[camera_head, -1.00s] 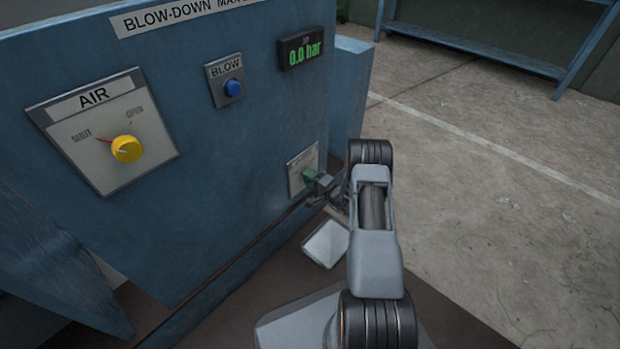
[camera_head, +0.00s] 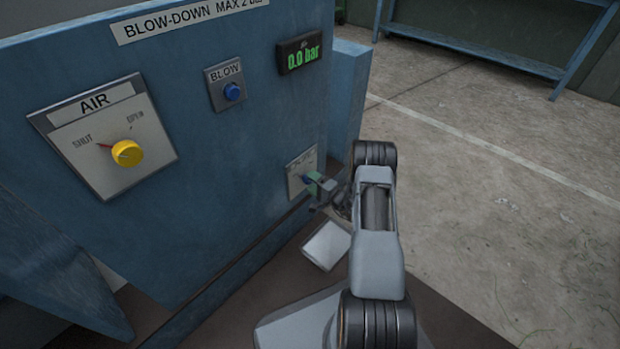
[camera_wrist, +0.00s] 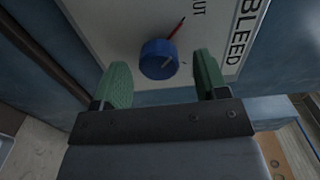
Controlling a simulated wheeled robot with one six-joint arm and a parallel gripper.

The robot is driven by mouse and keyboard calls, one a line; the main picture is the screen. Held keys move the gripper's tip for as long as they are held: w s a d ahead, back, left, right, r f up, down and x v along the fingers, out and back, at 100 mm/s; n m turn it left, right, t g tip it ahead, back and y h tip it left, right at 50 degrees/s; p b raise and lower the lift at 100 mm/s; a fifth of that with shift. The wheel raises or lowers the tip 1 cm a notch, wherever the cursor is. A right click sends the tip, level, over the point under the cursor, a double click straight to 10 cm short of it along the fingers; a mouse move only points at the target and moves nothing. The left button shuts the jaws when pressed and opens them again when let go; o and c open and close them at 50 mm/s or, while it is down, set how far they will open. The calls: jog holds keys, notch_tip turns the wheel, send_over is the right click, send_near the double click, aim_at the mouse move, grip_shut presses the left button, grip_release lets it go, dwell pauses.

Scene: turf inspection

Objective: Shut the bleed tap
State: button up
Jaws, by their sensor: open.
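The bleed tap is a round blue knob (camera_wrist: 158,60) on a pale plate marked BLEED (camera_wrist: 243,30), seen in the wrist view. Its red pointer slants up and right, towards a label whose visible end reads "UT". My gripper (camera_wrist: 163,64) is open, with one green finger on each side of the knob and a gap to both. In the head view the bleed plate (camera_head: 302,163) is low at the right end of the blue panel. The knob (camera_head: 307,180) shows there in part, with my gripper (camera_head: 317,187) in front of it.
The blue panel (camera_head: 215,150) also carries a yellow AIR knob (camera_head: 127,153) with its pointer towards SHUT, a blue BLOW button (camera_head: 233,92) and a display (camera_head: 300,54) reading 0.0 bar. A pale block (camera_head: 326,245) lies below my gripper. Open floor (camera_head: 490,200) lies to the right.

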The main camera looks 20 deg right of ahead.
jog(key=p+v, duration=0.3)
jog(key=v, duration=0.8)
jog(key=shift+s+d, duration=0.2)
jog(key=shift+s, duration=0.1)
jog(key=shift+r, duration=0.2)
